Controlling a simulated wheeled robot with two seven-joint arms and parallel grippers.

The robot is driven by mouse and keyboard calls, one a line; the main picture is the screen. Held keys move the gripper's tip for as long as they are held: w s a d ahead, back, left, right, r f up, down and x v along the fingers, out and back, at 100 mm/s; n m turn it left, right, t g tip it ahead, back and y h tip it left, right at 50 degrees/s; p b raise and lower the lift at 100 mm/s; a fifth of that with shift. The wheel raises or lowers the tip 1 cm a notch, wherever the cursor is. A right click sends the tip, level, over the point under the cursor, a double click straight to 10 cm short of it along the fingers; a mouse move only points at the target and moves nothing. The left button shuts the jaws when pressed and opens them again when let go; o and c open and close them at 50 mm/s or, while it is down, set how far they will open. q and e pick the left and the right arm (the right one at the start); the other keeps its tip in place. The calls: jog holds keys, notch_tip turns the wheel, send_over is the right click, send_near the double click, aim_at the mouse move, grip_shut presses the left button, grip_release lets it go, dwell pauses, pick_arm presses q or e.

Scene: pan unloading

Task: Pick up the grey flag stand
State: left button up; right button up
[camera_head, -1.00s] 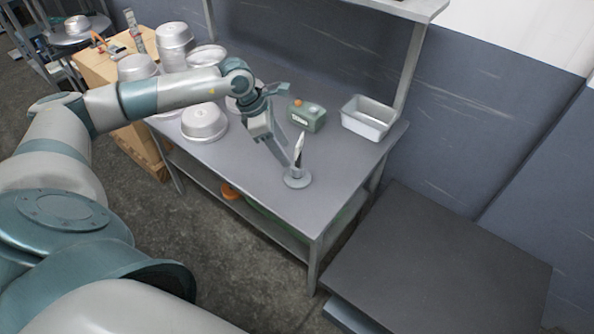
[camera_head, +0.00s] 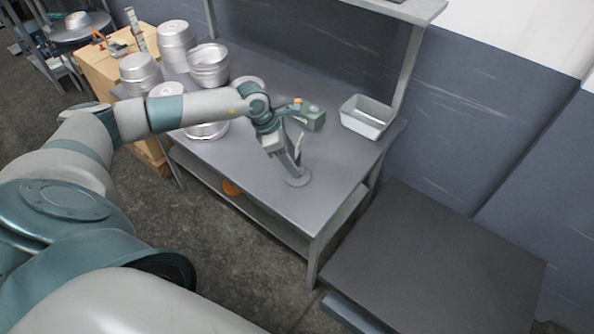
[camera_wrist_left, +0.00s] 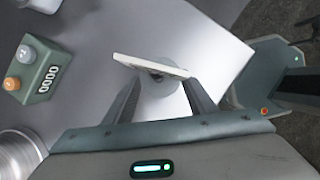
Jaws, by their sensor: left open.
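The grey flag stand has a round base (camera_head: 299,178) on the metal table near its front right corner, with a narrow pale flag (camera_head: 301,146) standing up from it. My left gripper (camera_head: 294,167) is open right at the stand, pointing down at it. In the left wrist view the white flag (camera_wrist_left: 150,65) and part of the round base (camera_wrist_left: 163,84) lie between and just beyond the two open fingers (camera_wrist_left: 160,92). The fingers do not visibly close on it. The pole is mostly hidden. My right gripper is in neither view.
On the metal table (camera_head: 250,190) a green box with an orange knob (camera_head: 312,118) stands behind the stand. A metal pan (camera_head: 367,116) is at the back right. Several round metal pots (camera_head: 208,63) stand at the left. A dark lower surface (camera_head: 430,260) lies to the right.

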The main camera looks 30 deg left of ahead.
aim_at(304, 179)
pick_arm(q)
jog(key=p+x, duration=0.1)
jog(key=x, duration=0.1)
jog(key=shift+w+d+f, duration=0.15)
jog(key=shift+w+f, duration=0.05)
jog(key=shift+f, duration=0.05)
jog(key=shift+d+f, duration=0.1)
jog(key=shift+f, duration=0.2)
jog(key=shift+c, duration=0.6)
jog(key=shift+w, duration=0.1)
jog(key=c, duration=1.1)
jog(key=shift+r, duration=0.15)
